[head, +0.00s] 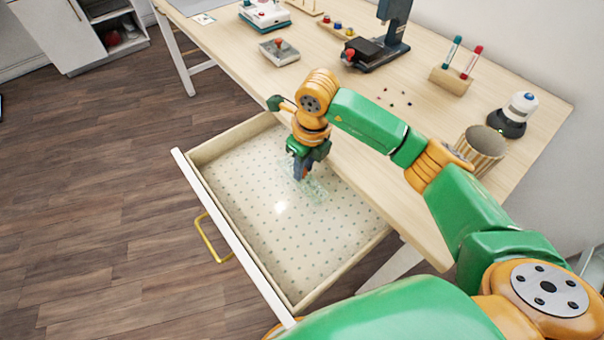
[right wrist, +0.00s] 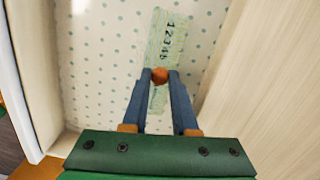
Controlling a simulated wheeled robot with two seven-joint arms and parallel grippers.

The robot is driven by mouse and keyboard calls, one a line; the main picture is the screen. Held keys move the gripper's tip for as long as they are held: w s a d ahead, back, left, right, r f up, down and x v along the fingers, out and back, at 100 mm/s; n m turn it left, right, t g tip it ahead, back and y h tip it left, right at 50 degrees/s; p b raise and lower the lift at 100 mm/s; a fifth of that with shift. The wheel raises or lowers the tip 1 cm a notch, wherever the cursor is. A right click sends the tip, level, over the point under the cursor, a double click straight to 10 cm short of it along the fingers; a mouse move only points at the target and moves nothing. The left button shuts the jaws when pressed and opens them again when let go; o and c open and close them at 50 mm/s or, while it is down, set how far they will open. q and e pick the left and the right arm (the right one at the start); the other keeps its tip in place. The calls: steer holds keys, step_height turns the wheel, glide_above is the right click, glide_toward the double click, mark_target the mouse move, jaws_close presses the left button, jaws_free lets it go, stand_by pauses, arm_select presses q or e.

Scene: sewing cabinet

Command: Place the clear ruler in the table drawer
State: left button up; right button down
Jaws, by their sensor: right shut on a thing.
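The clear ruler (head: 315,190) is a see-through greenish strip, seen over the drawer's dotted lining. In the right wrist view the ruler (right wrist: 167,40) shows dark numbers and runs away from the fingers. My right gripper (head: 301,176) is shut on the ruler, inside the drawer outline; in the right wrist view its fingertips (right wrist: 160,76) meet on it. I cannot tell whether the ruler touches the drawer floor. The table drawer (head: 243,255) is pulled open, with a white front and a yellow handle (head: 213,240). My left gripper is not in view.
The table top (head: 350,115) overhangs the drawer's back. On it stand a grey box with a red knob (head: 279,52), a dark stand device (head: 385,40), a tube rack (head: 450,80), a white-and-black device (head: 514,113) and a striped cup (head: 482,150). The drawer holds nothing else visible.

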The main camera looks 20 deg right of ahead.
mark_target(307, 179)
steer(key=shift+w+f, duration=0.2)
steer(key=shift+f, duration=0.8)
steer(key=shift+w+f, duration=0.15)
steer(key=shift+f, duration=0.8)
steer(key=shift+f, duration=0.2)
steer(key=c, duration=0.7)
jaws_free()
steer(key=shift+r, duration=0.1)
steer(key=r, duration=0.4)
steer(key=s+r, duration=0.1)
steer(key=r, duration=0.3)
steer(key=r+p, duration=0.1)
steer(key=r, duration=0.3)
steer(key=shift+s+d+r, duration=0.15)
steer(key=shift+s+d, duration=0.05)
steer(key=shift+d, duration=0.1)
